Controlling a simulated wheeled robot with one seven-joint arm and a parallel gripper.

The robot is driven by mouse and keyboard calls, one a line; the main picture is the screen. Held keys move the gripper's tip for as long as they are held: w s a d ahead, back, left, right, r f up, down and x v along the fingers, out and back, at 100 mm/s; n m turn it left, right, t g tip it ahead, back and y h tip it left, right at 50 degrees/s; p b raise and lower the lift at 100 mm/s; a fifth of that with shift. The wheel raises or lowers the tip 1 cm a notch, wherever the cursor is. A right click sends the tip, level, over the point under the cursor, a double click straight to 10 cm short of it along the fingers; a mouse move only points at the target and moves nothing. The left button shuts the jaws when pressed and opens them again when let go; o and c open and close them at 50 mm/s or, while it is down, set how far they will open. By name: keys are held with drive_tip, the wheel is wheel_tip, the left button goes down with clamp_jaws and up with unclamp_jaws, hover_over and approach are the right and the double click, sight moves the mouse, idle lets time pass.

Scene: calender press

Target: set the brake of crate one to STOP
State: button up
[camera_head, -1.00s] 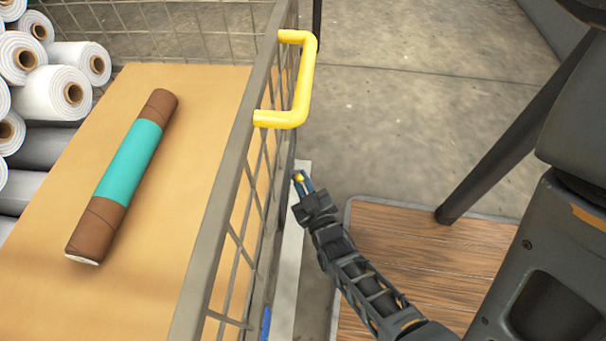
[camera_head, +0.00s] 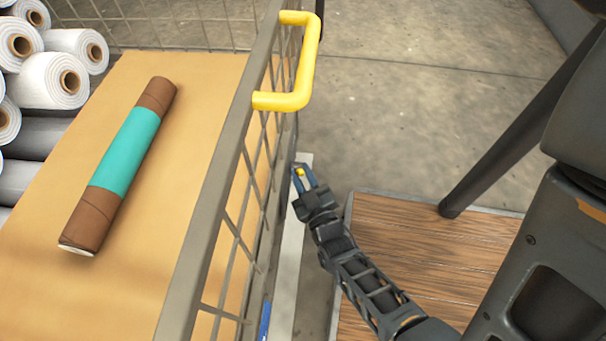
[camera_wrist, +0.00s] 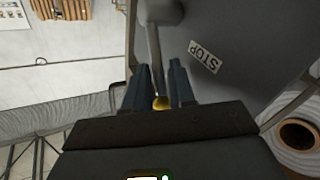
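The crate is a wire-mesh cage with a grey top rail (camera_head: 225,160) and a yellow handle (camera_head: 305,70). Its brake lever (camera_wrist: 155,55) is a thin grey rod with a yellow knob (camera_wrist: 161,103), hanging from a grey hub in the wrist view. A white STOP label (camera_wrist: 205,57) is on the grey panel to the right of the lever. My gripper (camera_head: 305,174) is outside the crate's right side, low beside the mesh. In the wrist view its two fingers (camera_wrist: 158,88) are apart, one on each side of the lever's knob end. I cannot tell whether either touches it.
A brown roll with a teal band (camera_head: 125,153) lies on the crate's tan surface. White rolls (camera_head: 55,85) are stacked at the left. A wooden-topped platform (camera_head: 410,245) is under my arm. A dark slanted post (camera_head: 500,145) stands to the right. The concrete floor behind is clear.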

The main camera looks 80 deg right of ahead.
drive_tip(key=shift+a, duration=0.1)
drive_tip(key=p+v, duration=0.1)
drive_tip(key=v, duration=0.6)
drive_tip(key=shift+s+a+p, duration=0.2)
drive_tip(key=shift+a+p, duration=0.1)
drive_tip(key=shift+p, duration=0.1)
